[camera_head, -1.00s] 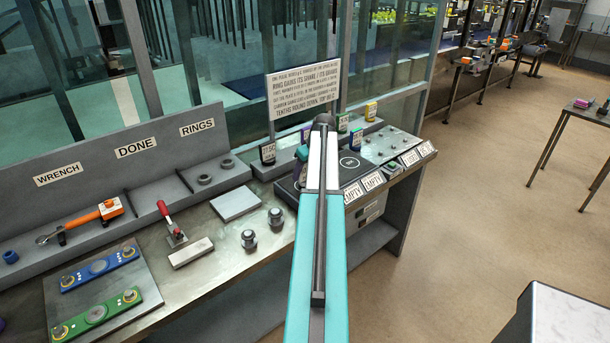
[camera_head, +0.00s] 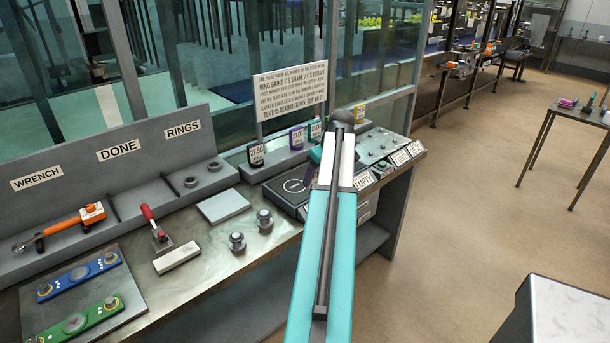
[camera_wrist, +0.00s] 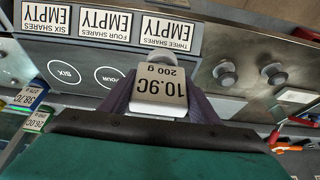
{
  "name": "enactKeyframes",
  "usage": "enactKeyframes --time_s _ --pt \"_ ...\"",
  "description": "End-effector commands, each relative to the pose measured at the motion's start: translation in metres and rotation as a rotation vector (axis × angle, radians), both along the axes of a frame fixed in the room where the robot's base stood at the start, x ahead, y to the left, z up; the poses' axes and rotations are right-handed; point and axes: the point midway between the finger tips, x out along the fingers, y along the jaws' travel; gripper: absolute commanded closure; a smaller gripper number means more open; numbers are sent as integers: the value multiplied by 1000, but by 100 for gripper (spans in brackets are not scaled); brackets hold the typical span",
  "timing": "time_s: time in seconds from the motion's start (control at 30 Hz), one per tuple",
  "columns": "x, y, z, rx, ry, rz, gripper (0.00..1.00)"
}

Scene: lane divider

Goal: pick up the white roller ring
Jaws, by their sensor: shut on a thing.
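My gripper (camera_wrist: 160,84) shows in the wrist view with its two purple-grey fingers closed on a white piece (camera_wrist: 158,102). A label on that piece reads 10.9C and 200 g, upside down in this view. The label and fingers hide most of its shape, so I cannot tell whether it is ring-shaped. In the head view my arm hides the held piece and most of the gripper, which is over the right part of the bench, by the dark pad (camera_head: 283,192). No other white ring is clear in view.
Grey rings (camera_head: 213,166) lie under the RINGS sign. Two metal studs (camera_head: 264,219) stand near the bench front. A red-handled clamp (camera_head: 152,222) and an orange wrench (camera_head: 75,219) are further left. Coloured label stands (camera_head: 297,137) and a sign (camera_head: 290,95) stand behind the pad.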

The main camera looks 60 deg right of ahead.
Motion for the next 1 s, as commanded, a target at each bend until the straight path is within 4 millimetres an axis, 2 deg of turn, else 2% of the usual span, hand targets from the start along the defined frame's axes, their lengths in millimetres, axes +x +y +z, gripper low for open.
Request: enactKeyframes --time_s 0.13,0.33,1.0 --pt "-24 8 0 -1 -1 -1 71" --pt "-40 12 4 0 0 1 71" --pt "-44 13 5 0 0 1 71"
